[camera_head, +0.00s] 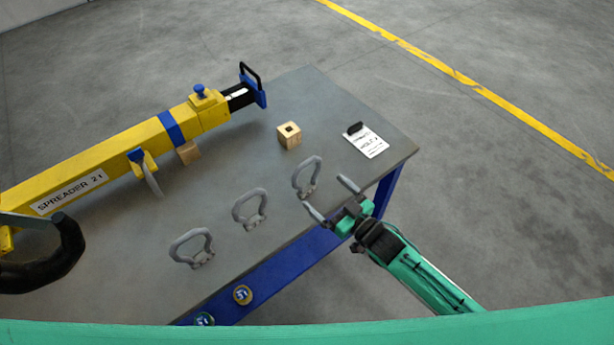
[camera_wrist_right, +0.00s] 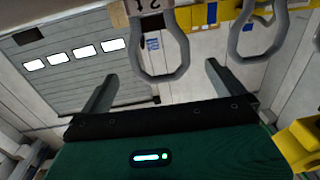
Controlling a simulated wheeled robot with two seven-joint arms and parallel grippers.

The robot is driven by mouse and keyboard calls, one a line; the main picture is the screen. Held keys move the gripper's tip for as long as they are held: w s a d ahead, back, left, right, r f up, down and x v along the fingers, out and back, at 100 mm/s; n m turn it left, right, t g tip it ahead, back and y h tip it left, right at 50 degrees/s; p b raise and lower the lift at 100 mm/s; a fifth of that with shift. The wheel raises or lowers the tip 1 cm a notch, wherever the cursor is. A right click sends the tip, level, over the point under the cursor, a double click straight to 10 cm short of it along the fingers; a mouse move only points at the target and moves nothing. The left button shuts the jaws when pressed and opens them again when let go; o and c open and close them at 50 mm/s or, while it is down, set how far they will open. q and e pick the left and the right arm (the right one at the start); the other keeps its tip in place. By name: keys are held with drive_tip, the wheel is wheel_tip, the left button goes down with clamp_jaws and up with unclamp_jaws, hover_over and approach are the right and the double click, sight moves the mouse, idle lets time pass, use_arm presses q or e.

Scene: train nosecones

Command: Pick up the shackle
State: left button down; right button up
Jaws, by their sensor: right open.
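Three grey metal shackles stand upright in a row on the grey table (camera_head: 330,95): a left one (camera_head: 174,250), a middle one (camera_head: 237,208) and a right one (camera_head: 296,178). My right gripper (camera_head: 323,193) is open and empty, just right of the right shackle near the table edge. In the right wrist view, one shackle (camera_wrist_right: 138,48) shows its rounded bow ahead of and between the fingertips (camera_wrist_right: 160,70), with no finger visibly closed on it. My left gripper is not in view.
A yellow spreader beam (camera_head: 120,160) lies along the table's far left. A small wooden block (camera_head: 289,136) and a white tag (camera_head: 366,142) lie behind the shackles. A black curved thing (camera_head: 68,255) shows at far left. Bare table lies between block and shackles.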

sight(307, 188)
drive_tip(key=x, duration=0.3)
drive_tip(key=shift+w+a+p, duration=0.25)
drive_tip(key=shift+p, duration=0.05)
drive_tip(key=shift+w+a+r, duration=0.1)
drive_tip(key=shift+w+a, duration=0.05)
drive_tip(key=shift+w, duration=0.1)
drive_tip(key=p+x, duration=0.2)
drive_tip(key=x, duration=0.2)
drive_tip(key=shift+w, duration=0.1)
drive_tip(key=shift+w+a, duration=0.1)
drive_tip(key=shift+w, duration=0.05)
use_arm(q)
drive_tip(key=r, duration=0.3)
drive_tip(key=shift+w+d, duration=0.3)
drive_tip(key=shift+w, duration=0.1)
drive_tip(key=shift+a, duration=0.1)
use_arm(e)
drive_tip(key=c, duration=1.1)
